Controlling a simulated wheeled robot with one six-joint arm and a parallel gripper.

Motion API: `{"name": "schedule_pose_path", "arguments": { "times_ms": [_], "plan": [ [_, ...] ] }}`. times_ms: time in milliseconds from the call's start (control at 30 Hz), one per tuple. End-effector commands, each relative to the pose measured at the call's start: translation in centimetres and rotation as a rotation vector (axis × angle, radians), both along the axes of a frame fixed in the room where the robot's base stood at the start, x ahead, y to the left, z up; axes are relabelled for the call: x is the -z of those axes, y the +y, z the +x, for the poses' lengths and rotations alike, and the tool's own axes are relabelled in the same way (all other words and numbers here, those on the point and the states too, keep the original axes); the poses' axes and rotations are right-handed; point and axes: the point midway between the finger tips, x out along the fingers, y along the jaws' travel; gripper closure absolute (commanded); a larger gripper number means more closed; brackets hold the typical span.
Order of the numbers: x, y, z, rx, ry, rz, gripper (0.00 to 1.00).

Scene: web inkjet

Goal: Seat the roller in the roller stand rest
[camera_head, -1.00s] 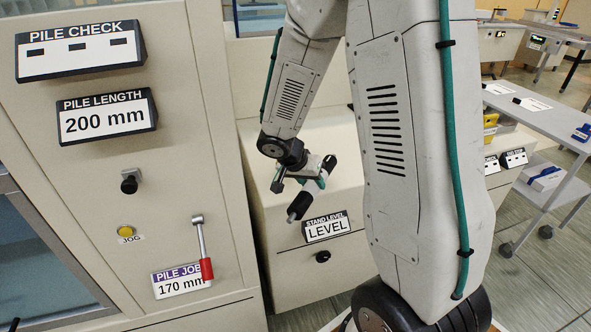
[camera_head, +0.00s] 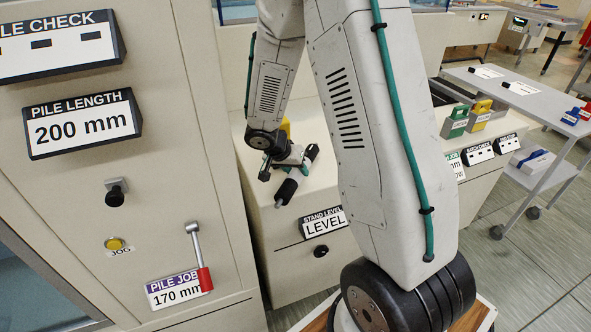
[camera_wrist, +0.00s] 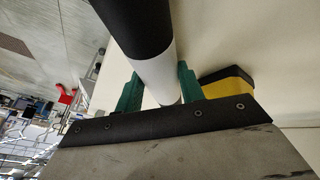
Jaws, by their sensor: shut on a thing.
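The roller (camera_head: 288,188) has black ends and a white middle band. My gripper (camera_head: 292,168) is shut on it around the middle and holds it tilted by the stand cabinet (camera_head: 262,230). In the wrist view the roller (camera_wrist: 152,62) runs between the two green fingers of my gripper (camera_wrist: 160,78). A yellow and black piece (camera_wrist: 228,84) lies just right of the fingers there. A bit of yellow (camera_head: 285,126) also shows behind my wrist in the head view. I cannot make out the rest itself.
A tall cream panel (camera_head: 170,140) with labels, a knob and a red-handled lever (camera_head: 204,278) stands at the left. A label reading LEVEL (camera_head: 322,222) is on the stand's front. At the right are green and yellow blocks (camera_head: 455,122) and a grey trolley (camera_head: 520,100).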

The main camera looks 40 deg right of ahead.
Motion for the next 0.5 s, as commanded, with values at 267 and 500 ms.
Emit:
{"name": "schedule_pose_path", "arguments": {
  "times_ms": [267, 500],
  "plan": [
    [0.29, 0.0, -0.02, 0.0, 0.001, -0.001, 0.45],
    [0.3, 0.01, 0.01, -0.001, 0.0, 0.0, 0.4]
  ]
}}
